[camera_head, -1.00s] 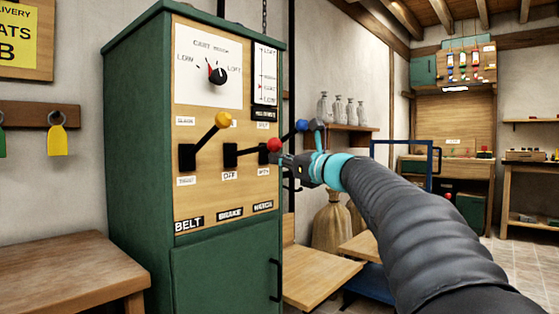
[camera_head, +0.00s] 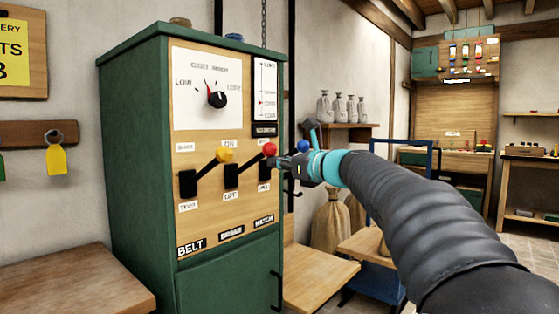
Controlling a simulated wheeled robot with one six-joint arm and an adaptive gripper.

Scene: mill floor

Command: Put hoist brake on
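The green control cabinet (camera_head: 138,150) stands left of centre with a wooden lever panel. The brake lever with a red knob (camera_head: 269,149) is the middle one, above the BRAKE label (camera_head: 231,232). Its arm slants up and out, about parallel to the belt lever (camera_head: 207,168) with its yellow knob. An ON label (camera_head: 230,143) is above its pivot and an OFF label (camera_head: 231,196) below. My gripper (camera_head: 281,162) is at the right of the red knob, touching or very close. Its fingers are too small to tell open from shut. The blue-knobbed lever (camera_head: 302,146) is partly hidden behind my gripper.
A dial (camera_head: 217,99) and a scale (camera_head: 265,88) are above the levers. A wooden table (camera_head: 65,283) is at the lower left. A low wooden platform (camera_head: 318,277), sacks (camera_head: 333,222) and a shelf (camera_head: 347,132) are behind my arm. Benches are at the far right.

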